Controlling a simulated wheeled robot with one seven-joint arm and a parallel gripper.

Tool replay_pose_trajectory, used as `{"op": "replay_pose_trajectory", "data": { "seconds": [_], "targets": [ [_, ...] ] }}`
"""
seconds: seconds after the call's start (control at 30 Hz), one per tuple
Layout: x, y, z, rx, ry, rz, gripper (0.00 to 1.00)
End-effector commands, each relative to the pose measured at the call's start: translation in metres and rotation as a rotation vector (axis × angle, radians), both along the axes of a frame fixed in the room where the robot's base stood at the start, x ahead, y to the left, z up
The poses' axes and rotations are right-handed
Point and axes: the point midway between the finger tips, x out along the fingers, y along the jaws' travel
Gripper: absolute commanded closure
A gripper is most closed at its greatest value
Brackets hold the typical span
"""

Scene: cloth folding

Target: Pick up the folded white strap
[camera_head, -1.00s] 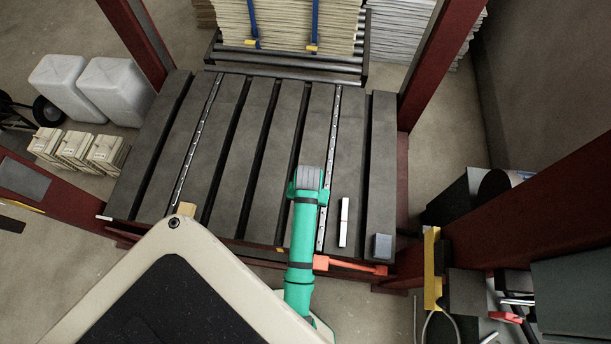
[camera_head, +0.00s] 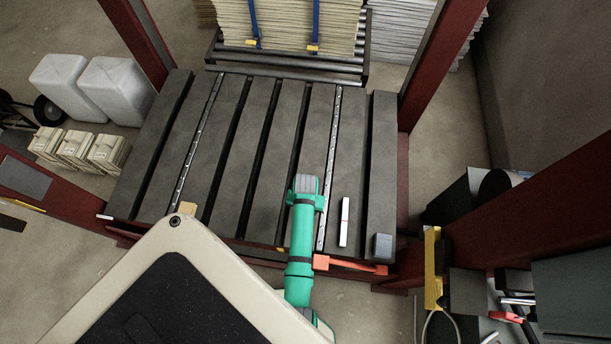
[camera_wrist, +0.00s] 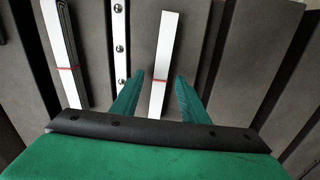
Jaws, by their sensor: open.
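The folded white strap (camera_head: 344,222) lies flat on the dark slatted table, right of a perforated metal rail. My gripper (camera_wrist: 159,76) is open, with one finger on each side of the strap's lower part; a gap shows beside each finger. I cannot tell how far above the table the fingertips are. In the head view, my green arm hides the fingers.
A second white-and-dark folded bundle (camera_wrist: 66,60) with a red band lies left of the rail (camera_wrist: 119,45) in the wrist view. The slatted table (camera_head: 215,150) has dark gaps between slats. A grey block (camera_head: 382,246) sits at its front right corner. Red posts (camera_head: 432,70) flank the table.

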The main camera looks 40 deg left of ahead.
Motion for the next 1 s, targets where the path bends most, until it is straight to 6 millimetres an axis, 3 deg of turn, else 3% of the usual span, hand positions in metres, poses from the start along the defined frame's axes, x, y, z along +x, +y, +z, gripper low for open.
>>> {"op": "replay_pose_trajectory", "data": {
  "seconds": [0.13, 0.37, 0.53, 1.0],
  "targets": [
    [-0.0001, 0.0001, -0.0101, 0.0, 0.0, 0.0, 0.59],
    [-0.0002, 0.0006, -0.0108, 0.0, -0.001, 0.001, 0.59],
    [-0.0005, 0.0009, -0.0107, 0.0, -0.001, 0.002, 1.0],
    [0.0003, 0.0016, -0.0033, 0.003, -0.003, 0.002, 1.0]
  ]
}}
